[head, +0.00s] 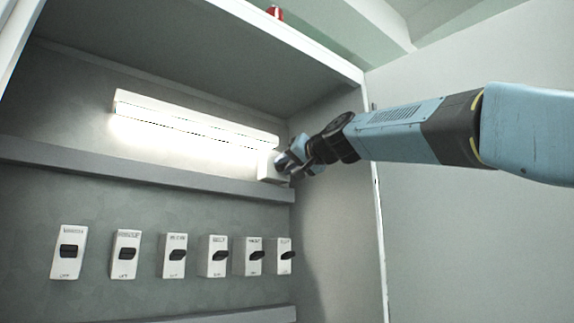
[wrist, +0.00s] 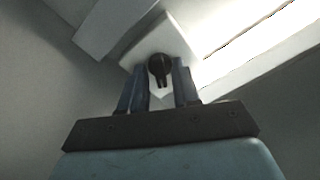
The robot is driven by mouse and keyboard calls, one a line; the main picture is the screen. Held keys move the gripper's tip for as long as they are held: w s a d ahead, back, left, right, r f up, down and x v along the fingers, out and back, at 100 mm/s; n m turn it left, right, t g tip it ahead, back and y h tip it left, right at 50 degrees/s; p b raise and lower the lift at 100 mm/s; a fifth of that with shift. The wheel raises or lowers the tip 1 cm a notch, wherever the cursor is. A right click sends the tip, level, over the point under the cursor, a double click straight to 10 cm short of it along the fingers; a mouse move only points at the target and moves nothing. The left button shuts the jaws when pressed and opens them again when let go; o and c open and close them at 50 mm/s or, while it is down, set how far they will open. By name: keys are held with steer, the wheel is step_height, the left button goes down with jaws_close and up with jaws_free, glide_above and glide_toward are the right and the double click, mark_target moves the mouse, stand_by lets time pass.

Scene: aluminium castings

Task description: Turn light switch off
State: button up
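The light switch is a small white box with a round black knob (wrist: 160,69), seen in the wrist view. In the head view the white box (head: 268,168) sits at the right end of a lit tube lamp (head: 195,122). My gripper (head: 290,160) is at the box and hides part of it. In the wrist view, the two fingers of my gripper (wrist: 161,78) stand apart, one on each side of the knob. The fingertips are very close to it; contact cannot be made out. The knob's pointer is directed down toward my gripper.
A row of several white switch boxes (head: 213,256) with black handles is mounted on the back wall below a grey ledge (head: 150,170). The cabinet's side wall (head: 340,230) is close to the right of the light switch. A red object (head: 275,12) is above the cabinet.

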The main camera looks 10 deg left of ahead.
steer(key=shift+a, duration=0.1)
jaws_close()
steer(key=shift+n, duration=0.3)
steer(key=n, duration=0.4)
steer(key=shift+n, duration=0.3)
steer(key=n, duration=0.6)
steer(key=shift+f+n, duration=0.1)
steer(key=shift+n, duration=0.2)
